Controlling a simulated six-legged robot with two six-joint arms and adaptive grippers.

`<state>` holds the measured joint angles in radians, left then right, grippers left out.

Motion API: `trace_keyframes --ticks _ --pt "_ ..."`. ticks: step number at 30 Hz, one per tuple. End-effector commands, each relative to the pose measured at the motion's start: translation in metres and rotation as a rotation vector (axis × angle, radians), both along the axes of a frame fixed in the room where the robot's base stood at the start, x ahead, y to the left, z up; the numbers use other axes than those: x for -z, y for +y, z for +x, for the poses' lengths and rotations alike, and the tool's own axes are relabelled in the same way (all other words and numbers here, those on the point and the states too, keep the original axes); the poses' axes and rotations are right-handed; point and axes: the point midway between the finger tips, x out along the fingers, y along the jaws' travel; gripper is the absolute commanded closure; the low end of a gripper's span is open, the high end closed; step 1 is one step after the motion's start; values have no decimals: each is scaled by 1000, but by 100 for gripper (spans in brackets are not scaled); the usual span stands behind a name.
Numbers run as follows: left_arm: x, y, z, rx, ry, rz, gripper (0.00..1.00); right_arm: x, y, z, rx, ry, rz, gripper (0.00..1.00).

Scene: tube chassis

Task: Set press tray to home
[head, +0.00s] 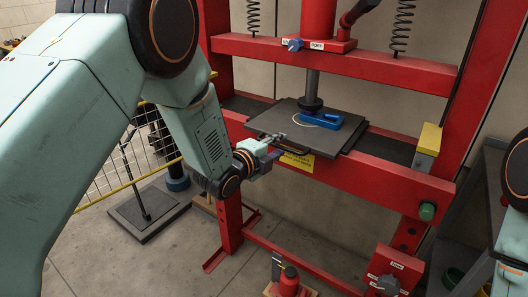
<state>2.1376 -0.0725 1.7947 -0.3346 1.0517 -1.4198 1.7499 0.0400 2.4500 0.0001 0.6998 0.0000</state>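The press tray (345,136) is a flat dark grey plate on the bed of a red press, under the ram (312,88). A dark bar-like handle (291,148) shows at its front edge. A blue part (321,120) and a thin pale ring lie on the tray. My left gripper (276,139) is at the tray's front left edge, close to the handle. Its fingers are small and partly merged with the tray edge, so I cannot tell whether they grip the handle. My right arm shows at the right edge; its gripper is out of view.
The red press frame (388,181) surrounds the tray, with a yellow block (429,139) and green button (427,211) on the right. A yellow label (297,161) sits below the tray. A red jack (289,281) stands on the floor. A wire fence (108,172) stands behind my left arm.

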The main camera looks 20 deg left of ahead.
Motion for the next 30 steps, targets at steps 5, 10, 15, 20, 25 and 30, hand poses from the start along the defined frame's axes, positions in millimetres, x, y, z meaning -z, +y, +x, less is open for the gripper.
trace_keyframes --ticks 5,10,15,20,25,30 --pt "-6 10 -26 -3 2 -2 68 0 0 0 0 0 0 60" --pt "-12 20 -54 -4 2 -3 68 0 0 0 0 0 0 60" --pt "-19 29 -78 -4 0 -5 68 0 0 0 0 0 0 60" --pt "-22 35 -94 -3 -1 -3 68 0 0 0 0 0 0 60" --pt "-23 36 -100 -1 -1 -2 68 0 0 0 0 0 0 60" --pt "-23 36 -100 -1 -2 -1 68 0 0 0 0 0 0 60"
